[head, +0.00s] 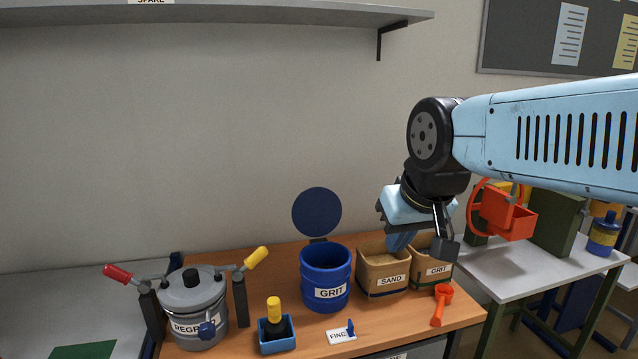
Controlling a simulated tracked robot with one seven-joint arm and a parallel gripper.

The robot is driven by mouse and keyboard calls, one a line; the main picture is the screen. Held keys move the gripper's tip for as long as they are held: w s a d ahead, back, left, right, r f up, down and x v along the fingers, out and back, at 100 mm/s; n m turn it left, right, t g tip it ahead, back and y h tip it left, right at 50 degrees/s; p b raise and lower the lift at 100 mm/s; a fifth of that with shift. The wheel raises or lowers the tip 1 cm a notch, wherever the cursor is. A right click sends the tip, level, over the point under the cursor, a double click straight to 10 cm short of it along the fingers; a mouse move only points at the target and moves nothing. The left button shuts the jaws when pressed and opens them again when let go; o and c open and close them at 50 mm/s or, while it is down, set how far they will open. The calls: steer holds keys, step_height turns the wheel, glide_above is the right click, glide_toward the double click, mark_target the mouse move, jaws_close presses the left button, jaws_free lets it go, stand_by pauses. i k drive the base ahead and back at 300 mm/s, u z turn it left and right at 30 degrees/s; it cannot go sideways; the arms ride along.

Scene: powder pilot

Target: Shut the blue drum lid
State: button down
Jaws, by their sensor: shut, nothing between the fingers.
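The blue drum (325,277), labelled GRIT, stands on the wooden bench. Its round dark blue lid (317,212) is open and stands up behind the drum, joined by a hinge at the back rim. My gripper (398,243) is shut and empty. It points down over the SAND box, to the right of the drum and apart from the lid. The inside of the drum shows only as a dark opening.
The SAND box (384,276) and another GRIT box (431,262) stand right of the drum. A grey REGRIND pot (191,294) with a red and a yellow handle stands left.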

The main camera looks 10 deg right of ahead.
mark_target(316, 213)
steer(key=z, duration=0.05)
steer(key=i, duration=0.9)
steer(key=u, duration=0.1)
